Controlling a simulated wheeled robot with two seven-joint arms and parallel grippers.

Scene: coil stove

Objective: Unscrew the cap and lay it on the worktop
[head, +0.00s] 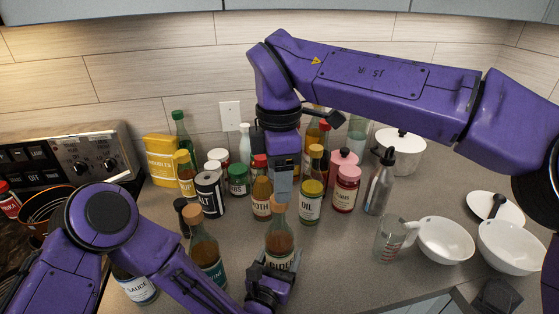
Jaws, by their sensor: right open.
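The bottle (280,243) with a partly hidden label that seems to read "CIDER" stands upright at the front middle of the worktop (345,275). Its tan cap (278,210) sits on the neck. My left gripper (274,268) is low at the bottle, its fingers on either side of the lower body, and appears shut on it. My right gripper (282,194) points straight down at the cap, open, its fingertips at the cap's top. Whether they touch the cap cannot be told. The cap's upper part is partly hidden by the fingers.
Another tan-capped bottle (206,250) stands close on the left. A glass measuring jug (391,240) and white bowls (445,241) are on the right. Bare worktop lies front right.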

